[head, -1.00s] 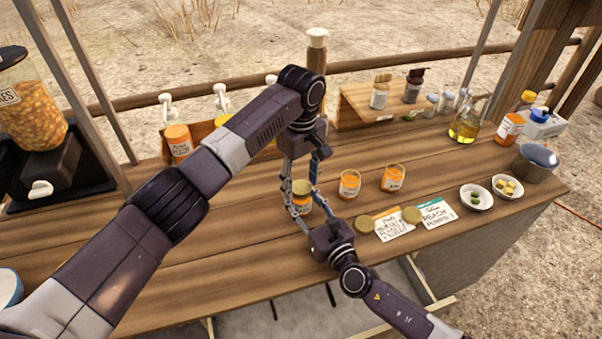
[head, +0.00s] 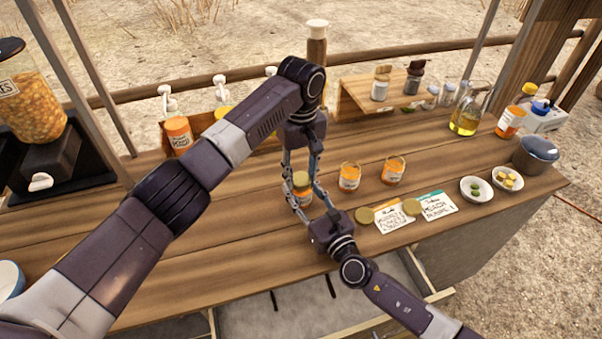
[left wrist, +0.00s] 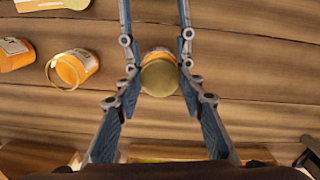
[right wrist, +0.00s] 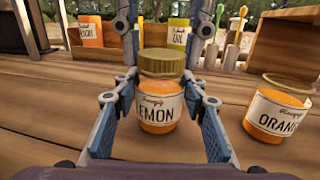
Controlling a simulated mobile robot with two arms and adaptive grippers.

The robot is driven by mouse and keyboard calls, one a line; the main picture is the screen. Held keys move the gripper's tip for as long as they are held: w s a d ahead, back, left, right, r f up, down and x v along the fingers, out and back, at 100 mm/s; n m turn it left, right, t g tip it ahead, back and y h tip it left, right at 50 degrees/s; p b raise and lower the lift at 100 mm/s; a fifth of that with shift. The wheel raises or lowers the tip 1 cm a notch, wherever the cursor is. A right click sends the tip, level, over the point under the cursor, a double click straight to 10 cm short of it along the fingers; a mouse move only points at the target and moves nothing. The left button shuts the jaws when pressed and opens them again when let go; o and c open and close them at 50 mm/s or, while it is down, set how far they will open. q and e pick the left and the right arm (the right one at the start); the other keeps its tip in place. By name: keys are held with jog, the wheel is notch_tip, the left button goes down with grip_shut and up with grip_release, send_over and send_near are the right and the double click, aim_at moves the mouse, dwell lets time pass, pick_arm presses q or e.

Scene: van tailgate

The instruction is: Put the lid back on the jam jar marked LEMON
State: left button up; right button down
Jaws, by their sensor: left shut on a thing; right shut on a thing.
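The jar marked LEMON (right wrist: 158,110) stands upright on the counter, with orange jam behind its white label. A gold lid (right wrist: 161,63) sits level on its mouth in the right wrist view; I cannot tell whether it is screwed tight. My left gripper (head: 301,176) reaches down from above and is shut on the lid, which shows from the top between its fingers in the left wrist view (left wrist: 159,78). My right gripper (head: 304,196) comes from the front edge and is shut on the jar's body. The fingers hide part of the jar in the head view.
An open ORANGE jar (right wrist: 279,115) stands right of the LEMON jar, and another open jar (head: 394,171) beyond it. Two loose gold lids (head: 364,215) (head: 412,207) lie by cards (head: 393,228) near the front edge. Small bowls (head: 476,190) are at right.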

pick_arm(q)
jog(key=m, duration=0.8)
jog(key=shift+m, duration=0.4)
jog(key=m, duration=0.9)
jog(key=shift+m, duration=0.3)
jog(key=o, duration=1.3)
jog(key=shift+c, duration=0.2)
jog(key=shift+r, duration=2.25)
